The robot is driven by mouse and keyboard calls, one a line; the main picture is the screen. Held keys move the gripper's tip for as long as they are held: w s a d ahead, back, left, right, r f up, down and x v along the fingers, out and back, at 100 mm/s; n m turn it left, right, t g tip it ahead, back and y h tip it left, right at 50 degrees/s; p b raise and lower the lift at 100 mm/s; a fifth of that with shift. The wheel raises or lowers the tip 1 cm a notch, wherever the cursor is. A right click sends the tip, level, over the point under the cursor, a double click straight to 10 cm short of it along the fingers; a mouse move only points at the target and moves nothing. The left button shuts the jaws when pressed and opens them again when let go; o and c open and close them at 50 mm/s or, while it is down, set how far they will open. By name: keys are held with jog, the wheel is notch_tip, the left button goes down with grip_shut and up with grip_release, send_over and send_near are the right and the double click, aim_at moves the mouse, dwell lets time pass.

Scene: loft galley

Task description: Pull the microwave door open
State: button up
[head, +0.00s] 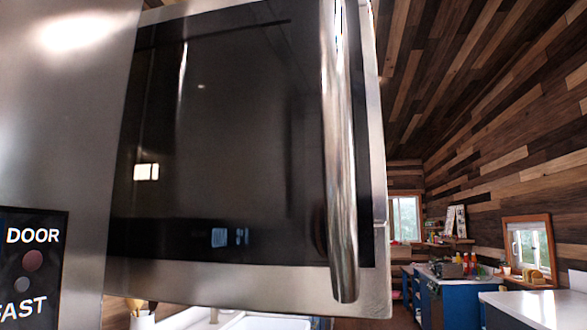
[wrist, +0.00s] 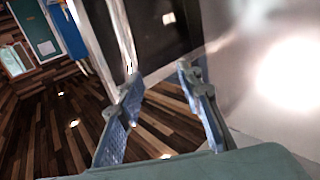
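The microwave door (head: 220,140) fills the middle of the head view, with dark glass in a steel frame. Its long vertical steel handle (head: 340,170) runs along the door's right side. I cannot tell whether the door is fully closed or slightly ajar. My gripper (wrist: 158,75) shows only in the wrist view. Its two blue-padded fingers are apart, with nothing visibly held between them. The dark door glass (wrist: 155,35) lies beyond the fingertips. A bright upright strip at the glass's left edge reaches down near the left fingertip; whether it is the handle is unclear.
A steel face with a black panel (head: 30,265) marked "DOOR" and "FAST" is at left. A white sink (head: 265,323) is below the door. A white counter (head: 525,308) and blue cabinets stand at the right.

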jog(key=shift+s+a+p, duration=0.1)
jog(key=shift+s+p, duration=0.45)
jog(key=shift+s, duration=1.5)
